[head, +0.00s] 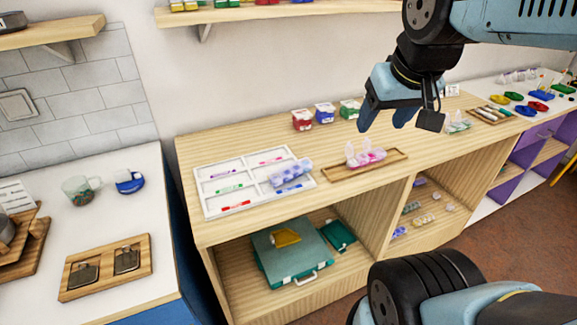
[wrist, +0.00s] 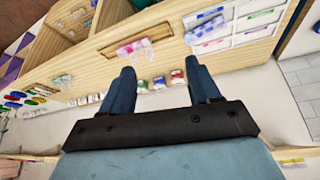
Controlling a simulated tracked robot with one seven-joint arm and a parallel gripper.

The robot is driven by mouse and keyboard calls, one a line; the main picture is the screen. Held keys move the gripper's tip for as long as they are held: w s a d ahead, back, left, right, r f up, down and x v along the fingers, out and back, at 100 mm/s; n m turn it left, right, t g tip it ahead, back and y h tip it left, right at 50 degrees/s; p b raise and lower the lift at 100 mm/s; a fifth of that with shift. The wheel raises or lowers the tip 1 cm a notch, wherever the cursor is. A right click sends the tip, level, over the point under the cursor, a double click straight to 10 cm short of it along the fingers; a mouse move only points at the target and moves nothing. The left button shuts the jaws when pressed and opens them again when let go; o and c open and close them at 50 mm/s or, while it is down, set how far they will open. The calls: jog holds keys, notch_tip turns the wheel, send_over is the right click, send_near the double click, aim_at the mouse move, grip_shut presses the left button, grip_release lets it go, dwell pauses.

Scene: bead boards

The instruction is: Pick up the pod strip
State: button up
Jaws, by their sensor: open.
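A lavender pod strip (head: 291,173) lies tilted across the right side of the white divided tray; it also shows at the top of the wrist view (wrist: 207,26). A second, pink and clear strip of pods (head: 365,158) lies on the wooden tray to its right, and in the wrist view (wrist: 133,47). I cannot tell which strip the task names. My gripper (head: 382,124) is open and empty, above the counter behind the wooden tray. In the wrist view its two fingers (wrist: 161,80) point toward the counter, apart from both strips.
The white tray (head: 208,188) holds several coloured pens. Small red, blue and green boxes (head: 325,112) stand at the back. The wooden tray (head: 392,164) has low rims. A teal case (head: 290,254) lies on the shelf below. Bare counter lies between the boxes and the trays.

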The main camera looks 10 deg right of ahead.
jog(key=shift+o, duration=0.2)
jog(key=w+a+f+n+g+h, duration=0.3)
jog(key=w+a+f+n+g, duration=0.1)
jog(key=w+a+f+n, duration=0.1)
jog(key=shift+n, duration=0.5)
jog(key=w+a+f+n+h, duration=0.4)
jog(key=a+n, duration=0.2)
jog(key=a, duration=0.1)
jog(key=n+t+h, duration=0.5)
jog(key=n, duration=0.5)
send_near(279, 174)
jog(key=x, duration=0.4)
jog(key=shift+w+r, duration=0.1)
jog(key=shift+r, duration=0.05)
jog(key=shift+x, duration=2.65)
jog(key=shift+c, duration=0.3)
jog(key=c, duration=1)
